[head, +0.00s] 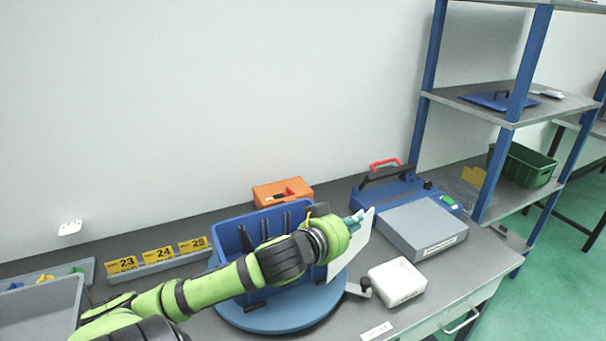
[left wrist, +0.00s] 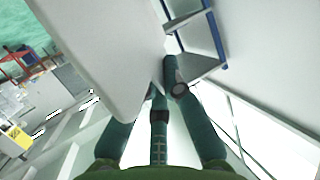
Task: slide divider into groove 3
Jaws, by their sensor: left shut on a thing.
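The divider (head: 354,248) is a thin white plate. My left gripper (head: 354,222) is shut on its upper part and holds it tilted in the air, over the right side of the round blue turntable. In the left wrist view the divider (left wrist: 105,60) fills the upper middle, between the teal fingers of the gripper (left wrist: 168,90). The blue bin (head: 232,234) stands on the turntable (head: 290,322), with dark upright ribs on its inner back wall. My left arm covers much of the bin, and I cannot tell which groove is number 3. My right gripper is not in view.
A white box (head: 397,283) and a grey box (head: 422,230) stand right of the turntable. An orange case (head: 283,193) is behind the bin. Yellow number tags (head: 158,254) stand at left, and a blue-post shelf (head: 430,60) rises at right.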

